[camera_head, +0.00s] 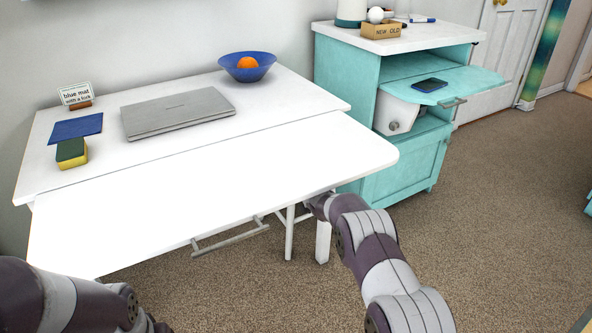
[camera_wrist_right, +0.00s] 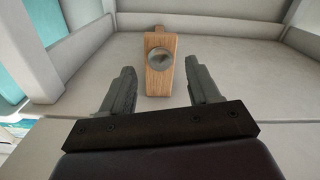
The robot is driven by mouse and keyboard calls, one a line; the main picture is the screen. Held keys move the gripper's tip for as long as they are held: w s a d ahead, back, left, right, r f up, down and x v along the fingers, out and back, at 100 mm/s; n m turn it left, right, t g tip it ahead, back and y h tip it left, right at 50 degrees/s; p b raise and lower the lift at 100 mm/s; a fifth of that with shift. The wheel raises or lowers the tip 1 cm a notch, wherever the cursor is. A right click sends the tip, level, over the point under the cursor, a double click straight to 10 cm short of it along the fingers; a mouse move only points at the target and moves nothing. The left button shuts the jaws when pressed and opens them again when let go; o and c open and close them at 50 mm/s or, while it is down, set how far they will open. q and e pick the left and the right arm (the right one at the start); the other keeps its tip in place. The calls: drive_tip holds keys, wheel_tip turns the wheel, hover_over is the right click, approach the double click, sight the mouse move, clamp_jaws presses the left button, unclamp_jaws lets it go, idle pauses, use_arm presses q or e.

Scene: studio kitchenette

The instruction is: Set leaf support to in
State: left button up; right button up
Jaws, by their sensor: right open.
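A wooden block with a round metallic knob (camera_wrist_right: 158,62), which looks like the leaf support, shows in the right wrist view among white table parts. My right gripper (camera_wrist_right: 167,80) is open, with one finger on each side of the block and short of it; I see no contact. In the head view the white table's front leaf (camera_head: 220,195) is raised, about level with the top. My right arm reaches under the leaf's right end, and the leaf hides its gripper and the support. My left arm enters at the lower left; its gripper is out of view.
On the tabletop are a grey laptop (camera_head: 178,112), a blue bowl (camera_head: 262,72) with an orange, a blue mat (camera_head: 75,127), a sponge (camera_head: 71,152) and a small sign (camera_head: 75,95). A teal cabinet (camera_head: 345,85) stands at the right. White table legs (camera_head: 322,242) are beside my right arm.

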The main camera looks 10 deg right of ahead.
drive_tip(key=p+v, duration=0.2)
drive_tip(key=v, duration=0.6)
drive_tip(key=shift+r, duration=0.1)
